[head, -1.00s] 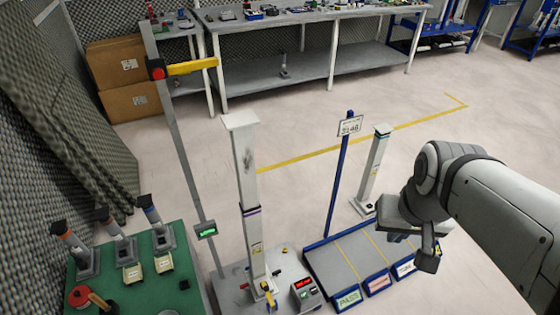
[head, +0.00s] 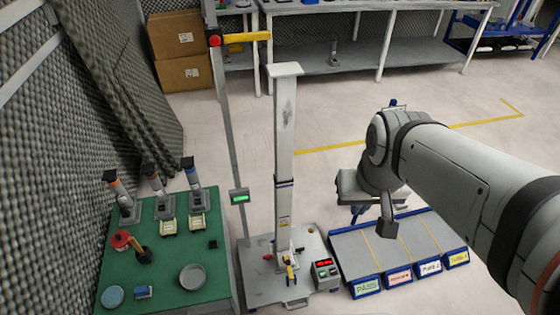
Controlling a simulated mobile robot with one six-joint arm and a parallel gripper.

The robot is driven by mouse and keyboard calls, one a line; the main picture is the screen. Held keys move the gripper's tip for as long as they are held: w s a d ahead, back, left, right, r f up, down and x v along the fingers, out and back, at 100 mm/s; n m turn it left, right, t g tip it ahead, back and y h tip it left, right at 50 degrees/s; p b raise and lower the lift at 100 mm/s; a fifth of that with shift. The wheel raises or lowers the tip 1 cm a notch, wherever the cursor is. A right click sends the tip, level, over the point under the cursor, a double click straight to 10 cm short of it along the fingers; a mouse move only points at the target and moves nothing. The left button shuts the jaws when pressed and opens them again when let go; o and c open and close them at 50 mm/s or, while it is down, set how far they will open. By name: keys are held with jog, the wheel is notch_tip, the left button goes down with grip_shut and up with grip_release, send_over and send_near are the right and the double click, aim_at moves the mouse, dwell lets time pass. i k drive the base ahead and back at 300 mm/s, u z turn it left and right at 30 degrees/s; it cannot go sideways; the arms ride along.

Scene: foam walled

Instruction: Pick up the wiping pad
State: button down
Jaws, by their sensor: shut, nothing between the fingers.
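A light-blue round flat disc (head: 113,297) and a small blue block-like item (head: 144,292) lie at the near left of the green mat (head: 222,291). One of them may be the wiping pad; I cannot tell which. My gripper (head: 388,229) hangs at the right, over the sorting tray, far to the right of the mat. Its fingers are together with nothing between them.
A grey round dish (head: 192,277), a wooden-handled brush (head: 142,253) and a red-topped item (head: 119,240) share the mat, with several upright tools behind. A tall white column (head: 284,150) and a thin grey post (head: 228,130) stand between mat and gripper. The tray (head: 350,252) has labelled bins.

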aim_at(141, 292)
jog(key=u, duration=0.1)
jog(key=k, duration=1.5)
jog(key=z, duration=0.8)
jog(key=i, duration=0.5)
jog(key=u, duration=0.05)
